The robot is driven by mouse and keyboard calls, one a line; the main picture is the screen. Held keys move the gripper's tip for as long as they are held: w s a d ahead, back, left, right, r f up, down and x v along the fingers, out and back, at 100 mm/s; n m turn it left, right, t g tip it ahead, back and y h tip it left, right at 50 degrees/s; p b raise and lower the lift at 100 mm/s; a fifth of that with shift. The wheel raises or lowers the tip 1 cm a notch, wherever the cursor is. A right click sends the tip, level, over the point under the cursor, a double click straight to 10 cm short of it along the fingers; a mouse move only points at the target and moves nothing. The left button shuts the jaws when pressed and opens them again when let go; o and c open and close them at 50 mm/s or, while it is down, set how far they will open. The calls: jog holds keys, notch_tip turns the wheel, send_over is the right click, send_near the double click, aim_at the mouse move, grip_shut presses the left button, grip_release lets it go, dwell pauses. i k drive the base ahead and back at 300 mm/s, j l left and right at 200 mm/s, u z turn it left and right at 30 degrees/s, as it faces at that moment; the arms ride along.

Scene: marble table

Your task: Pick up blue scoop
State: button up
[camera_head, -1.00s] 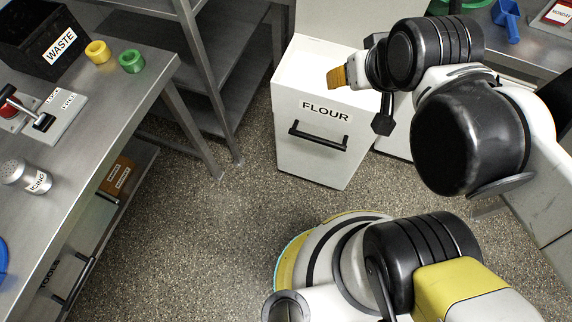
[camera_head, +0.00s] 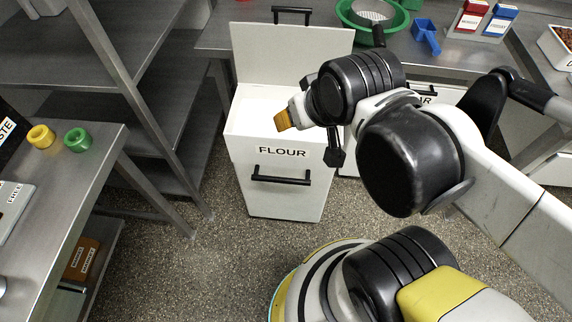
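The blue scoop (camera_head: 426,34) lies on the steel counter at the back, right of a green bowl-like sieve, with its handle pointing toward the front edge. My gripper (camera_head: 282,121) shows as a small orange-yellow tip at the end of my arm, over the open white flour bin. It is well to the left of the scoop, nearer to the camera, and apart from it. The fingers are too small and too edge-on to show whether they are open or shut.
The flour bin (camera_head: 280,185) stands open with its lid raised. The green sieve (camera_head: 360,23) sits left of the scoop. Red and blue labelled boxes (camera_head: 482,20) stand right of it. The floor between is clear.

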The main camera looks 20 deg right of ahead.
aim_at(428, 38)
jog(key=z, duration=1.5)
jog(key=i+l, duration=0.25)
jog(key=i, duration=0.2)
jog(key=i+l, duration=0.2)
jog(key=i, duration=0.2)
jog(key=i+l, duration=0.25)
jog(key=i, duration=0.2)
